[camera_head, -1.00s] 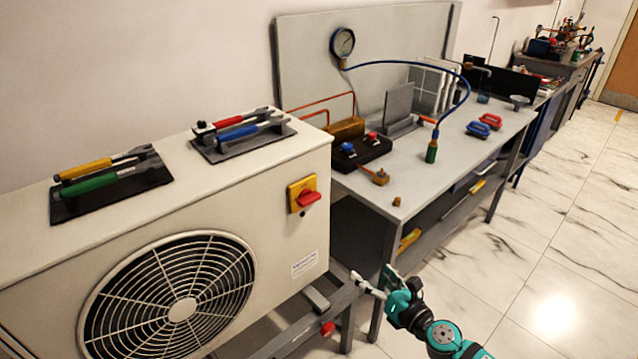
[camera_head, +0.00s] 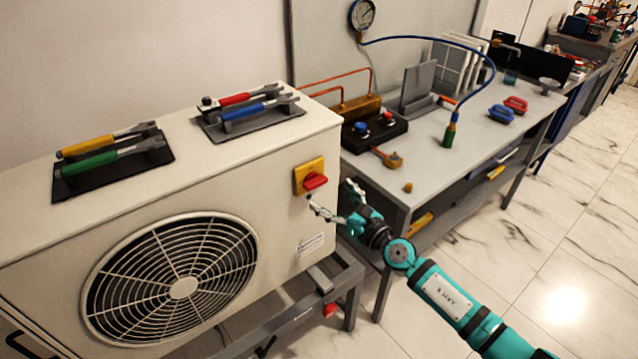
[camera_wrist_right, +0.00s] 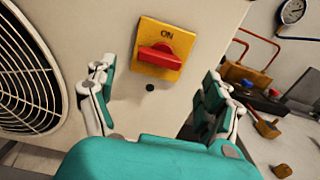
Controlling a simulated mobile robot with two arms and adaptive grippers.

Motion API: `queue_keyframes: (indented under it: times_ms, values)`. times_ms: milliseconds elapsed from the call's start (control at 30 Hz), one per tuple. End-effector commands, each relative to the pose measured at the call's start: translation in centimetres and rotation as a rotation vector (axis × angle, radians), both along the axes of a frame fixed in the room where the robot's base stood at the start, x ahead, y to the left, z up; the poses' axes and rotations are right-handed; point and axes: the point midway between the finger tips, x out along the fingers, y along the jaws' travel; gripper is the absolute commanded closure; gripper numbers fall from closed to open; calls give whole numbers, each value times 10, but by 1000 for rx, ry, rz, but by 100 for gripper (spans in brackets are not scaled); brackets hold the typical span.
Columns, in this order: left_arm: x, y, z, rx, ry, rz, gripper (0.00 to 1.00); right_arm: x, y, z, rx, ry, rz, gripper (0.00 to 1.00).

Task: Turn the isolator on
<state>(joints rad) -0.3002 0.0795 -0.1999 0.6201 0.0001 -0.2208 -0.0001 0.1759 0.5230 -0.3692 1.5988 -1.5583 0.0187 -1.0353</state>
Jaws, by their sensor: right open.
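The isolator is a yellow plate (camera_head: 301,177) with a red handle (camera_head: 316,181) on the front of the beige fan unit, near its right edge. In the right wrist view the yellow plate (camera_wrist_right: 144,27) has "ON" printed at its top, and the red handle (camera_wrist_right: 160,57) lies roughly crosswise, slightly tilted. My right gripper (camera_head: 332,200) is open and empty, just below and right of the isolator. In the right wrist view its fingers (camera_wrist_right: 158,100) are spread to either side below the handle, apart from it. My left gripper is not in view.
The beige unit (camera_head: 225,165) carries tools on dark trays on its top. A grey workbench (camera_head: 440,170) with a black block with knobs, a gauge and a blue hose stands to the right. The floor in front of the bench is clear.

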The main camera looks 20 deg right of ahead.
Motion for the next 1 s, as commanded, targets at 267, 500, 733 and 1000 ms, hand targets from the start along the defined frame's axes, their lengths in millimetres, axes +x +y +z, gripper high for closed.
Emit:
queue_keyframes:
  times_ms: [267,500,733,1000]
  values:
    - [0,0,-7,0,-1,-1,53,45,16,-1,2,-2,0,15]
    - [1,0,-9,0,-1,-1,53,56,21,0,1,0,0,15]
    - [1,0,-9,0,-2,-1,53,56,21,0,1,0,0,17]
    - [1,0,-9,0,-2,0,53,56,20,0,1,0,0,52]
